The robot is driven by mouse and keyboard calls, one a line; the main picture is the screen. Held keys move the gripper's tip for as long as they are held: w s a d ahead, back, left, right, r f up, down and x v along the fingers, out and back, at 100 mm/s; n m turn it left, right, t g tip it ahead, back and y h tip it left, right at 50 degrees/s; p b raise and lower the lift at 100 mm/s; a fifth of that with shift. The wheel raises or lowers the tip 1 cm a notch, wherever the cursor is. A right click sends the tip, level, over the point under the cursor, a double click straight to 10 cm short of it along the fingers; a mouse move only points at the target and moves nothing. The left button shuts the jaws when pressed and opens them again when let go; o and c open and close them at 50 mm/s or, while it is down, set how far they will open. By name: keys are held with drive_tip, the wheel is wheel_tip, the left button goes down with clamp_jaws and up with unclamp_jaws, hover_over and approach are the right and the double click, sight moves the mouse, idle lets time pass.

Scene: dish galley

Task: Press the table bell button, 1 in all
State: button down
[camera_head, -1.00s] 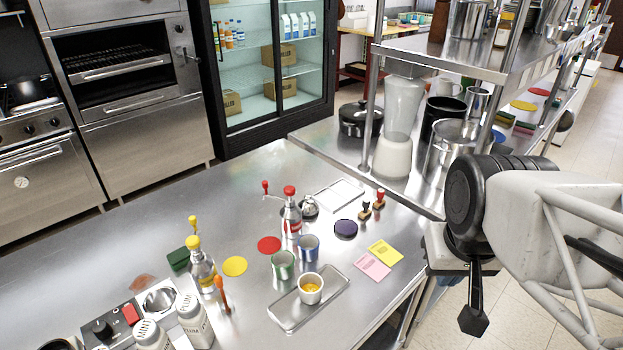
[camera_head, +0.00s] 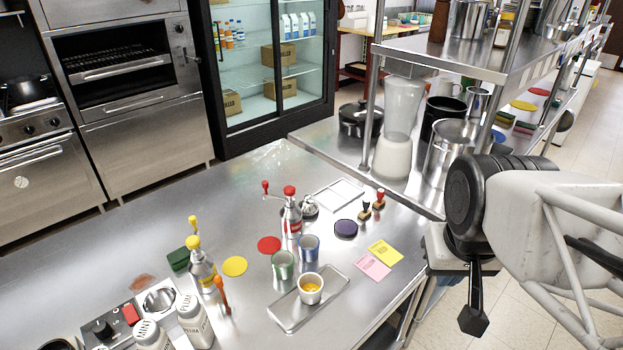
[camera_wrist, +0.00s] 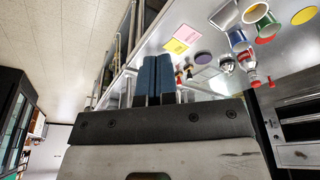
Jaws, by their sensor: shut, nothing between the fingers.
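The table bell (camera_head: 310,207) is a small silver dome on the steel counter, just behind and right of the red-capped bottle (camera_head: 291,218), which partly hides it. In the wrist view the bell (camera_wrist: 226,63) shows at the upper right, between the purple disc and the bottle. My gripper (camera_wrist: 155,58) has two blue-padded fingers side by side, shut and empty. It is apart from the bell, which lies to the right of the fingers in the wrist view. I cannot make out the fingers in the head view.
Near the bell stand two stamps (camera_head: 372,204), a purple disc (camera_head: 346,228) and a shallow tray (camera_head: 338,195). Green (camera_head: 284,265) and blue (camera_head: 309,248) cups stand in front. A steel shelf (camera_head: 440,60) with pots rises behind right.

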drive_tip(key=shift+w, duration=0.1)
drive_tip(key=n+t+y, duration=0.1)
drive_tip(key=t+y, duration=0.2)
drive_tip(key=y, duration=0.4)
hover_over(308, 197)
wheel_tip(308, 197, down, 8)
drive_tip(key=shift+w+d+r, duration=0.25)
drive_tip(key=shift+f, duration=0.1)
drive_tip(key=shift+f, duration=4.3)
